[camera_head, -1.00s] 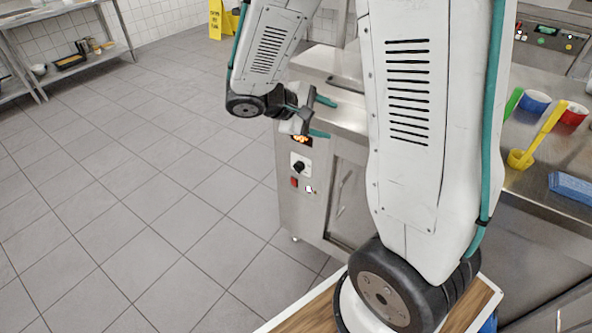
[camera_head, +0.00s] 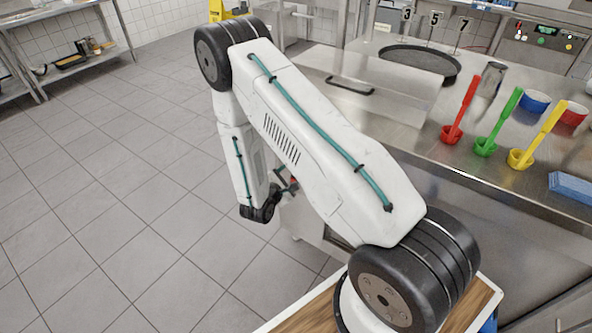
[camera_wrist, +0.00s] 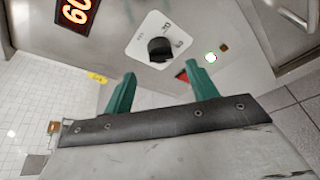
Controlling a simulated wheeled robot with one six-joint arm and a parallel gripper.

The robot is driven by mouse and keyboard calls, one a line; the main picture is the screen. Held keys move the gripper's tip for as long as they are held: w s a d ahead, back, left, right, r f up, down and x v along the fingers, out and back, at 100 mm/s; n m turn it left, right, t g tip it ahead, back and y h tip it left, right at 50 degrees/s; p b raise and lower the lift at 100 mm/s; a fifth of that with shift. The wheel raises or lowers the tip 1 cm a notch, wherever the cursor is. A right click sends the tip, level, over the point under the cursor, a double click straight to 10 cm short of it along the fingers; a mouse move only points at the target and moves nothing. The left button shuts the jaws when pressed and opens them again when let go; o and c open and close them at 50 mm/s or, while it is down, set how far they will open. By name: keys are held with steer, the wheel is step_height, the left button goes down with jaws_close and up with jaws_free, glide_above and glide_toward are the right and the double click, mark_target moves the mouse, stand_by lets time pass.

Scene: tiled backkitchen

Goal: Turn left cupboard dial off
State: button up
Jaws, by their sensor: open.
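The dial is a black knob (camera_wrist: 160,49) on a white plate (camera_wrist: 144,36) with markings, set in the steel cupboard front. It shows at the upper middle of the wrist view. My gripper (camera_wrist: 160,73) is open, with its two green fingers pointing at the dial, one to each side just below it in the picture. Nothing is between the fingers, and I cannot tell whether they touch the knob. In the head view my gripper (camera_head: 288,185) is small and partly hidden by my arm, which also covers the dial.
A lit red display (camera_wrist: 76,14) and a red switch (camera_wrist: 182,75) flank the dial. A handle (camera_wrist: 297,20) is at the right. The tiled floor at left is clear.

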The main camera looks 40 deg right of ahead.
steer(key=x, duration=0.6)
steer(key=shift+d, duration=0.3)
steer(key=shift+w+f, duration=0.1)
steer(key=shift+w, duration=0.05)
steer(key=c, duration=0.9)
